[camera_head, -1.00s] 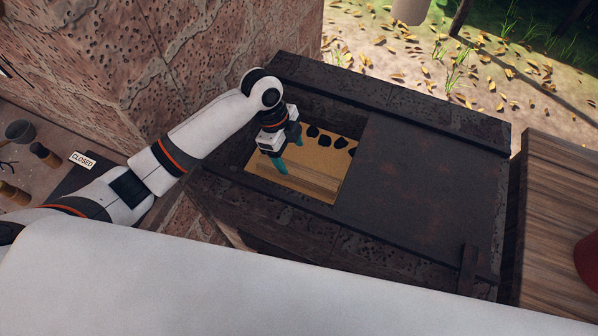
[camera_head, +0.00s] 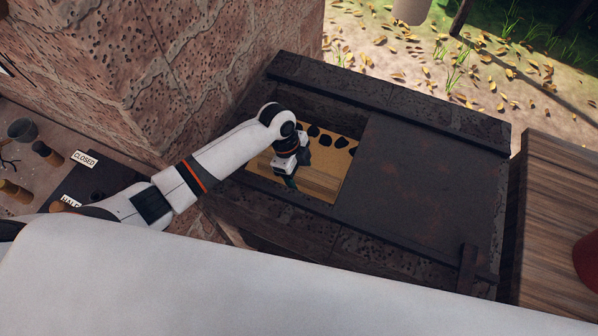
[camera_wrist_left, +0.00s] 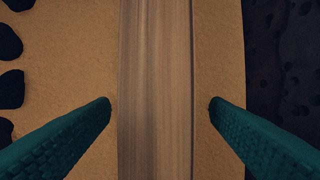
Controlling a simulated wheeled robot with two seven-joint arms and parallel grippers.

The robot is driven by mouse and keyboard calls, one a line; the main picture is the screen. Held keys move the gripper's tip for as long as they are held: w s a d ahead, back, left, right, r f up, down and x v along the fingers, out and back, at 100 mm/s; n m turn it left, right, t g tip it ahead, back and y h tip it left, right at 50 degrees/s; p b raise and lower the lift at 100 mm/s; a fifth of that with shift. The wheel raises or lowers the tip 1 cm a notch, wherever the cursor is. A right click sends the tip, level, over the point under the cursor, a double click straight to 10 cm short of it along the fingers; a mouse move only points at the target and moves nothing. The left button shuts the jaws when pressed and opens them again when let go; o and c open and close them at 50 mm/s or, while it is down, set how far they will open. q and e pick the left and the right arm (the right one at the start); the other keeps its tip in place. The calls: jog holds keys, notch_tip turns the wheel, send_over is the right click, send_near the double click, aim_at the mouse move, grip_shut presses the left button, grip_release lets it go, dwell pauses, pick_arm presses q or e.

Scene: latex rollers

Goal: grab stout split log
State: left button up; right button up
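The split log (camera_wrist_left: 155,90) shows as a long brown wooden piece with straight grain, running up and down the middle of the left wrist view. It lies on a tan surface inside the dark box's opening; in the head view the log (camera_head: 318,187) is partly hidden by my gripper. My left gripper (camera_head: 290,184) is over the log, pointing down into the opening. In the left wrist view its two teal fingers (camera_wrist_left: 160,103) are spread wide, one on each side of the log, with gaps between. My right gripper is not in view.
The dark box (camera_head: 420,190) has a rusty lid covering its right part. Several black lumps (camera_head: 325,139) lie along the tan surface's far side. A brick wall (camera_head: 200,60) stands to the left. A wooden surface (camera_head: 560,220) is at the right.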

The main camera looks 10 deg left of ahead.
pick_arm(q)
jog(key=c, duration=1.1)
jog(key=shift+r, duration=0.1)
